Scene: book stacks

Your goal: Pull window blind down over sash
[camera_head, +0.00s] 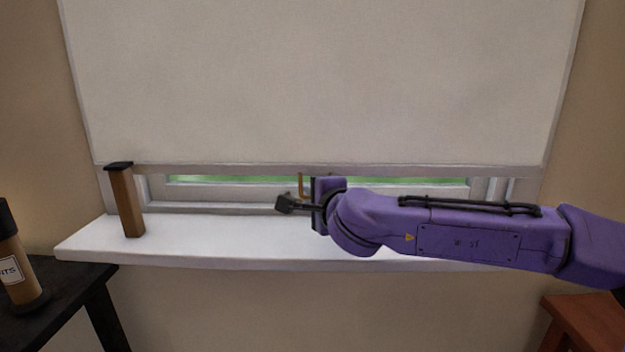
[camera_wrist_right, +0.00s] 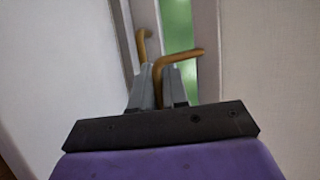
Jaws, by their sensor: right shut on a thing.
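The pale window blind (camera_head: 320,85) hangs over most of the window. Its bottom bar (camera_head: 220,169) is just above the sill, with a narrow strip of green glass and the white sash (camera_head: 230,193) showing below. A brass pull handle (camera_head: 302,187) is at the bar's middle, partly hidden by my right gripper (camera_head: 314,190). In the right wrist view, the gripper fingers (camera_wrist_right: 160,82) are shut on the brass handle (camera_wrist_right: 182,55); the exact contact is partly hidden. My left gripper is not in view.
A labelled brown bottle (camera_head: 17,270) stands on a dark table (camera_head: 65,300) at lower left. A reddish wooden table (camera_head: 590,315) is at lower right.

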